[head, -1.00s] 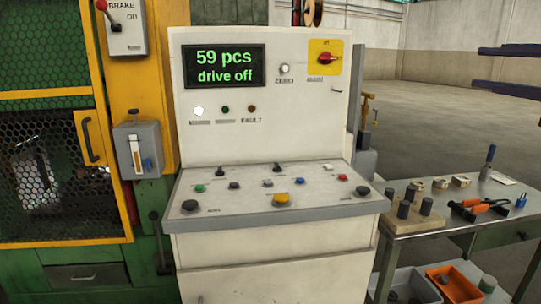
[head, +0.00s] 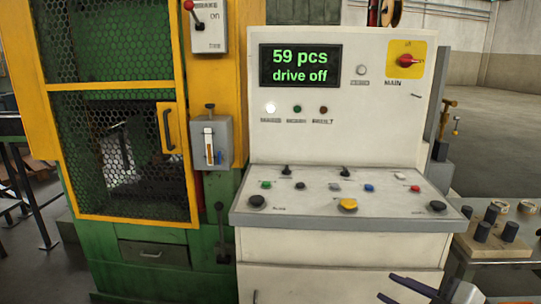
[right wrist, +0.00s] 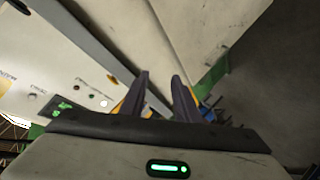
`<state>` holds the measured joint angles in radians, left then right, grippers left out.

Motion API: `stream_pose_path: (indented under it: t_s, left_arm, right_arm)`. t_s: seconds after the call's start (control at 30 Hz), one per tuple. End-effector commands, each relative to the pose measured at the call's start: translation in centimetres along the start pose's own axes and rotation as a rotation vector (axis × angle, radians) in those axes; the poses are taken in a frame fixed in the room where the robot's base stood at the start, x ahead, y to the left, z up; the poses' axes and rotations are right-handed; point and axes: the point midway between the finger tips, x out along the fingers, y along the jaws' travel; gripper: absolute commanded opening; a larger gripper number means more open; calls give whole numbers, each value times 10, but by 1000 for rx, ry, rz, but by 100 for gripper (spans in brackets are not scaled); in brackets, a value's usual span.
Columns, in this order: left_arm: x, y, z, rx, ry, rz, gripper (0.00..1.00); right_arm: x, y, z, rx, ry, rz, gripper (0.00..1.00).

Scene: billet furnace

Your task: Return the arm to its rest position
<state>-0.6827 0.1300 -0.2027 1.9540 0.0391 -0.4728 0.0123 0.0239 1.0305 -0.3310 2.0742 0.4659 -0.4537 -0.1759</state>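My right gripper (head: 405,290) shows at the bottom edge of the head view, in front of the white control cabinet's lower door. Its two dark fingers also show in the right wrist view (right wrist: 162,95), apart and with nothing between them. The sloped control desk (head: 340,200) with its knobs and buttons lies above and behind it in the head view, and the gripper looks clear of it. The display (head: 300,65) reads "59 pcs, drive off". My left gripper is not in view.
A workbench (head: 490,253) with dark cylinders stands at the right. A green and yellow machine with a mesh guard (head: 120,150) stands at the left, with a lever box (head: 212,143) beside the cabinet. Open floor (head: 500,150) lies at the far right.

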Motion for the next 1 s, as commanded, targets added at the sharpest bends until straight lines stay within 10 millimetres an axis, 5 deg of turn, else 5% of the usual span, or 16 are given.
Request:
stream_pose_path:
  t_s: [0.03, 0.3, 0.5, 0.67, 1.0]
  left_arm:
    - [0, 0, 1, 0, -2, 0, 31]
    - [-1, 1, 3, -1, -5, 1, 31]
    - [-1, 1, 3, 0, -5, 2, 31]
    - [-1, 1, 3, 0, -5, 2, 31]
    - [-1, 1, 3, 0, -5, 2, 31]
  right_arm:
    - [5, -40, 16, 96, -15, -26, 29]
    - [-13, -220, 86, 540, -195, -73, 29]
    - [-50, -316, 113, 767, -356, -68, 29]
    - [-66, -348, 120, 841, -419, -63, 29]
    - [-68, -351, 121, 846, -425, -62, 29]
